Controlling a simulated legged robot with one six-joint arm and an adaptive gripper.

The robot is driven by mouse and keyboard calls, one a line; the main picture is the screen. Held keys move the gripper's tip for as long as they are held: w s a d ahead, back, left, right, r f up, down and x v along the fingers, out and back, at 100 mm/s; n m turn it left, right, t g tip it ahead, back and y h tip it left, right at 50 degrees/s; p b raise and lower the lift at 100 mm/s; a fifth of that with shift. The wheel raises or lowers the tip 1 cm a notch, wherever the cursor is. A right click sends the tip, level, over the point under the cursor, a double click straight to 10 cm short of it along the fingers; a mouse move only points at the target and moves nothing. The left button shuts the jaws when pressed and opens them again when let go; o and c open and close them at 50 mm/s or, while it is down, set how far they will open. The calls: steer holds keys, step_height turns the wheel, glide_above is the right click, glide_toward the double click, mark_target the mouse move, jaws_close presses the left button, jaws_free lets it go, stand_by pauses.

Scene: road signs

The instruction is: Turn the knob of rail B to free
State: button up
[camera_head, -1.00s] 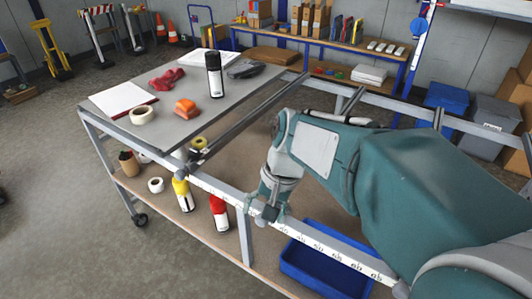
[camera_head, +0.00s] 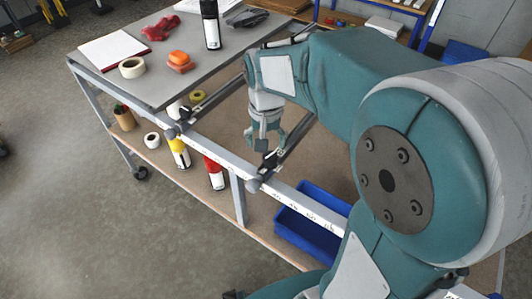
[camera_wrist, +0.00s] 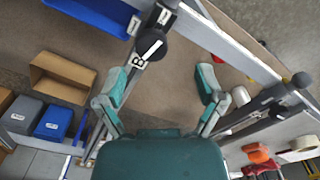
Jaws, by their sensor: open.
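Rail B (camera_wrist: 122,100) is a dark bar on the left of the wrist view, with a white "B" label (camera_wrist: 138,64). Its knob (camera_wrist: 148,46) is round and black with a white pointer line running diagonally. The knob's "free" marking cannot be read. In the wrist view my gripper (camera_wrist: 163,82) is open and empty, its fingers apart; the knob lies ahead of the left finger, not between the fingers. In the head view my gripper (camera_head: 266,141) hangs above rail B's front end, where the knob (camera_head: 270,159) partly shows. I cannot tell whether they touch.
A second dark rail (camera_head: 212,103) with its own knob (camera_head: 184,113) lies to the left. The pale front beam (camera_head: 218,156) carries printed marks. A grey worktop (camera_head: 150,85) holds a black bottle (camera_head: 210,25) and tape (camera_head: 132,67). A blue bin (camera_head: 308,225) sits below.

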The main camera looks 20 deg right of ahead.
mark_target(270, 155)
steer(key=f, duration=0.1)
steer(key=d+f, duration=0.1)
steer(key=f, duration=0.2)
steer(key=shift+d, duration=0.35)
steer(key=shift+f, duration=0.45)
steer(key=shift+a, duration=0.6)
steer(key=shift+c, duration=0.7)
steer(key=c, duration=0.6)
steer(key=shift+d, duration=0.2)
steer(key=c, duration=0.4)
steer(key=shift+d, duration=0.1)
